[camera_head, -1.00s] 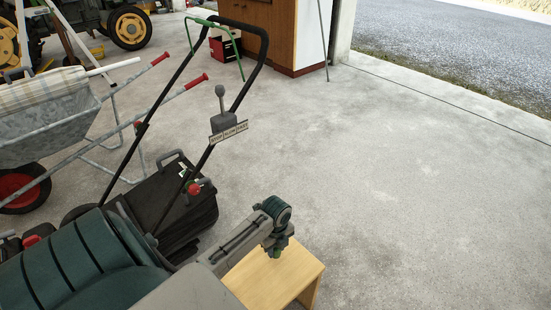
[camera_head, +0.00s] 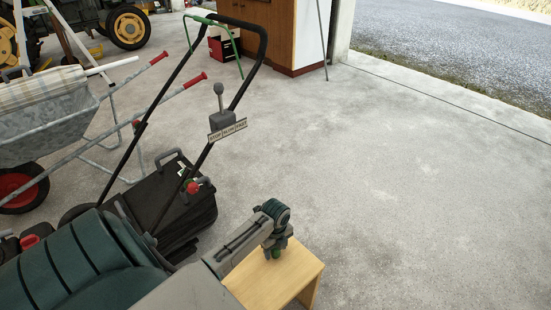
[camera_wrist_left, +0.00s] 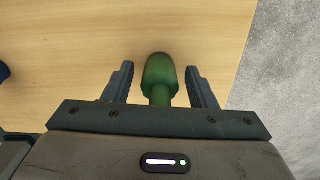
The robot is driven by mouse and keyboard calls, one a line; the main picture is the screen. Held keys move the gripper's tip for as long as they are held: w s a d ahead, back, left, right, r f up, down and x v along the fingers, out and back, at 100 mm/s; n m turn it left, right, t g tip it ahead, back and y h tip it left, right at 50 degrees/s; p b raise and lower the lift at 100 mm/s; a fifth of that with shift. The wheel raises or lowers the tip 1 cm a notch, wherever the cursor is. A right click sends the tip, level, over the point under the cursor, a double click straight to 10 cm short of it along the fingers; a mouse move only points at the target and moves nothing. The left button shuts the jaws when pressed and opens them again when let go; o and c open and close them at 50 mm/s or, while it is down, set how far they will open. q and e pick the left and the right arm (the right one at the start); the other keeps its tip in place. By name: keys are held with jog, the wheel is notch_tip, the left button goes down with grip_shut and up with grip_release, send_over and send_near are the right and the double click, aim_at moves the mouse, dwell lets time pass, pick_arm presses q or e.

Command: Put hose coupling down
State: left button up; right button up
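The green hose coupling (camera_wrist_left: 160,78) shows in the left wrist view between the two fingers of my left gripper (camera_wrist_left: 159,72), over a light wooden top. A narrow gap shows on each side of it, so the fingers are open around it and not closed on it. In the head view the left gripper (camera_head: 272,248) points down at the small wooden stool (camera_head: 262,284), with a bit of the green coupling (camera_head: 276,254) showing at its tips. The coupling appears to rest on the stool top. My right gripper is not in view.
A dark blue object (camera_wrist_left: 4,72) is cut off at the left edge of the wrist view. A mower with a black bag (camera_head: 180,210) and a wheelbarrow (camera_head: 50,125) stand to the left. The concrete floor (camera_head: 420,190) to the right is clear.

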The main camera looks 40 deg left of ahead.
pick_arm(q)
notch_tip(320, 180, up, 12)
jog(key=shift+f+p, duration=0.1)
jog(key=shift+p, duration=0.95)
jog(key=shift+s+d, duration=0.1)
jog(key=s+d+n+t, duration=0.2)
jog(key=s+d+n, duration=0.75)
jog(key=s, duration=0.25)
jog(key=s+d+r+n+t, duration=0.2)
jog(key=s+d+r+n, duration=0.1)
jog(key=s+r+n, duration=0.3)
jog(key=s+n, duration=0.2)
jog(key=n, duration=0.1)
jog(key=shift+n+y, duration=0.35)
jog(key=shift+y, duration=0.05)
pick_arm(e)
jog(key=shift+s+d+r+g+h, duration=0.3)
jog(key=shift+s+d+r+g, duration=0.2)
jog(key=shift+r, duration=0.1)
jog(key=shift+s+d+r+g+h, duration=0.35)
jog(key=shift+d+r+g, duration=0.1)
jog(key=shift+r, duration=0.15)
